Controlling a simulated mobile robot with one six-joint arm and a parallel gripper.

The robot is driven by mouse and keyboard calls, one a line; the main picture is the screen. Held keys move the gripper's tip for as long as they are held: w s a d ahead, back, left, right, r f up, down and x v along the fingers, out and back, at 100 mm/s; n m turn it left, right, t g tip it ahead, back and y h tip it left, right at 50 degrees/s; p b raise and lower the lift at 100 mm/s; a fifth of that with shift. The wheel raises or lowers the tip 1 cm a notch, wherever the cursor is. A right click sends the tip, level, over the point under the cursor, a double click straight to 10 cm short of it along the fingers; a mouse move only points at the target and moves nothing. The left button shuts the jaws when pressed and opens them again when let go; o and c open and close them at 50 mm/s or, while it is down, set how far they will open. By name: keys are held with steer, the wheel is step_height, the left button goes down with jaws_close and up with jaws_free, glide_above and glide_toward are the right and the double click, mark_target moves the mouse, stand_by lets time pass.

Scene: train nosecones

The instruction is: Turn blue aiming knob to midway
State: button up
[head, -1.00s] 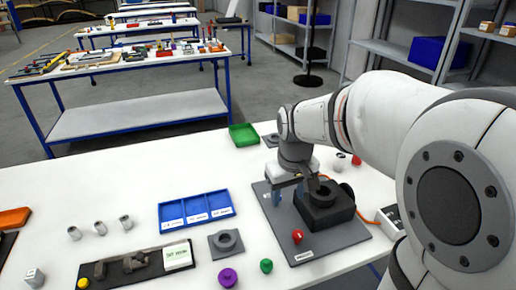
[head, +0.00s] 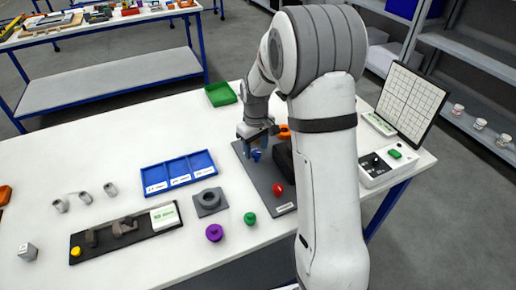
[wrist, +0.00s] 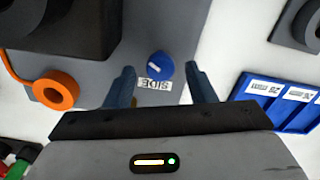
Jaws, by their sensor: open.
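The blue knob (wrist: 160,65) is round, with a thin pale line on its top, and stands on a grey plate (wrist: 98,92). A white label reading "SIDE" (wrist: 155,85) lies beside it, upside down in the wrist view. My gripper (wrist: 160,70) is open, with one finger on each side of the knob and gaps between. Whether the fingers reach down to the knob's height is hard to tell. In the head view my gripper (head: 256,144) is at the plate's left part, with the blue knob (head: 256,156) just under it. My arm hides the plate's right part.
A black block and an orange ring (wrist: 56,90) lie to the left in the wrist view. A red knob (head: 278,189) is on the plate.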

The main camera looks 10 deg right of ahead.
steer(key=shift+f, duration=0.65)
steer(key=c, duration=0.9)
steer(key=shift+d, duration=0.15)
steer(key=shift+c, duration=0.3)
steer(key=shift+m, duration=0.4)
